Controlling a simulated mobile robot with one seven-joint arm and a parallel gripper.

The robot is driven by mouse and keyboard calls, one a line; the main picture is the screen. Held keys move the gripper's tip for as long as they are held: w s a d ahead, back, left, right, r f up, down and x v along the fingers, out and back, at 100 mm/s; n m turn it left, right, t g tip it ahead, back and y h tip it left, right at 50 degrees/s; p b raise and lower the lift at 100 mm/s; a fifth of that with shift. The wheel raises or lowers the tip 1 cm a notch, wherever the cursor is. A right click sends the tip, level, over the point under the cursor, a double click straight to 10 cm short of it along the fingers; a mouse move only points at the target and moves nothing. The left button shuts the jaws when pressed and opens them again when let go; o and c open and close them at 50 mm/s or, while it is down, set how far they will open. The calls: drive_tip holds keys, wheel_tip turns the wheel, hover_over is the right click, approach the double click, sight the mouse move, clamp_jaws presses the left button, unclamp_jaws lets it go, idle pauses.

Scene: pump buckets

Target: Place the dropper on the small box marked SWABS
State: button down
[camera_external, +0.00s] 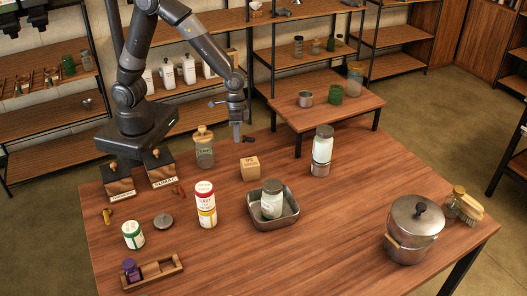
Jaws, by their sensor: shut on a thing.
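My gripper (237,137) points down above the back of the wooden table, shut on a small dark thing. This looks like the dropper (249,139); only a dark end shows at the right of the fingertips, and the rest is hidden or too small to make out. The small tan box (249,168) stands on the table just in front and slightly right of my gripper. It has dark lettering too small to read surely, and fits the box marked SWABS. Its top is bare, and the dropper appears apart from it.
A lidded glass jar (204,148) stands left of my gripper. A metal tray (287,217) with a jar, a red-and-white canister (206,205) and a white-filled jar (322,146) surround the box. A pot (413,229) stands right. The table's middle right is clear.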

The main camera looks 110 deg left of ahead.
sight(232, 161)
drive_tip(key=w+a+f+m, duration=0.1)
drive_tip(key=w+f, duration=0.1)
drive_tip(key=w+a+f+m, duration=0.1)
drive_tip(key=w, duration=0.1)
drive_tip(key=w+a+f+m, duration=0.1)
drive_tip(key=w+f, duration=0.1)
drive_tip(key=shift+w+f+m+g, duration=0.2)
drive_tip(key=shift+f+m+g, duration=0.1)
drive_tip(key=shift+g, duration=0.1)
drive_tip(key=s+d+r+n, duration=0.1)
drive_tip(key=s+r, duration=0.1)
drive_tip(key=s+d+r+n, duration=0.1)
drive_tip(key=s+r, duration=0.1)
drive_tip(key=s, duration=0.1)
drive_tip(key=s+d+r+n, duration=0.1)
drive_tip(key=s+r+n, duration=0.1)
drive_tip(key=shift+s+d+r+t, duration=0.2)
drive_tip(key=shift+s+d+t, duration=0.05)
drive_tip(key=shift+t, duration=0.15)
drive_tip(key=shift+s+d+r+n, duration=0.25)
drive_tip(key=shift+s+n, duration=0.15)
drive_tip(key=shift+s, duration=0.15)
drive_tip(key=shift+f, duration=0.1)
drive_tip(key=x, duration=0.3)
drive_tip(key=a+x, duration=0.1)
drive_tip(key=x, duration=0.5)
drive_tip(key=shift+s+a+f, duration=0.3)
drive_tip(key=shift+a, duration=0.1)
